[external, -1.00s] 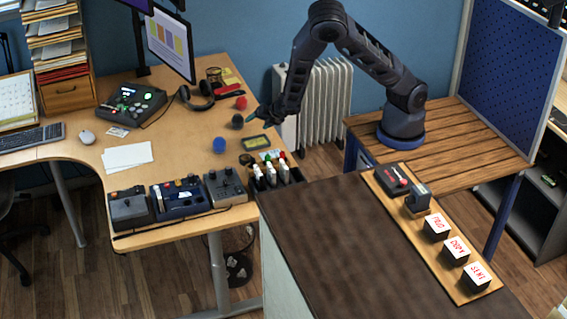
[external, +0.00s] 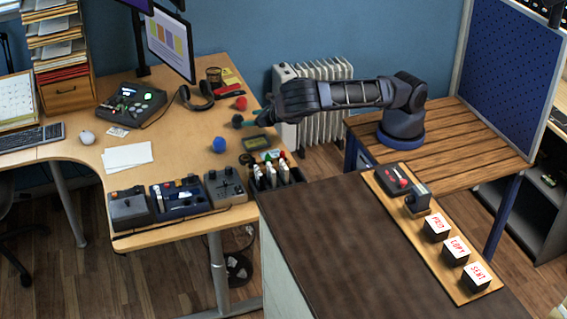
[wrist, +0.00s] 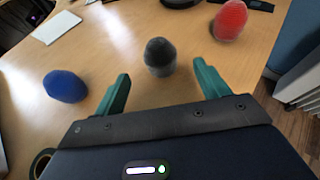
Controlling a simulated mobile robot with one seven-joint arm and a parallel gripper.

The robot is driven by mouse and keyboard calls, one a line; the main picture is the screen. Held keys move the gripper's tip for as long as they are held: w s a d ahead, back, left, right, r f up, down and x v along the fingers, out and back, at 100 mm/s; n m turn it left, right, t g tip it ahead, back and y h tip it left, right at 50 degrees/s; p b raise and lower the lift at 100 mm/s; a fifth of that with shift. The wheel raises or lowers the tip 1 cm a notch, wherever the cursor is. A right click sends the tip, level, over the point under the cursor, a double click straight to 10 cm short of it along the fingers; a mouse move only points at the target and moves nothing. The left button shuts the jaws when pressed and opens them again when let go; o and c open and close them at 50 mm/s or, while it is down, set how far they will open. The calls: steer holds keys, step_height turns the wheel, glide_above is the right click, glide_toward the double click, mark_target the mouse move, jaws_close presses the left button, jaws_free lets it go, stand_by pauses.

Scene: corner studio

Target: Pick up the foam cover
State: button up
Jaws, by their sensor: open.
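Three egg-shaped foam covers stand on the wooden desk: a dark grey one (wrist: 160,57), a blue one (wrist: 65,86) and a red one (wrist: 230,20). In the external view the dark grey cover (external: 237,121) is between the red cover (external: 240,103) and the blue cover (external: 218,145). My gripper (wrist: 161,69) is open, with green fingers apart and nothing held. In the wrist view the dark grey cover shows in the gap between the fingertips, with the blue cover to the left and the red one beyond to the right. Contact with the dark grey cover cannot be told.
A small yellow-faced dark item (external: 257,143) and a caddy of bottles (external: 275,174) are near the desk's right edge. Headphones (external: 196,97) lie behind the covers. A white radiator (external: 315,110) stands beyond the desk edge. The desk left of the blue cover is fairly clear.

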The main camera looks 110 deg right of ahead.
mark_target(234, 120)
steer(key=x, duration=1)
steer(key=shift+w+d+f, duration=0.15)
steer(key=shift+w, duration=0.05)
steer(key=shift+c, duration=0.2)
steer(key=c, duration=1)
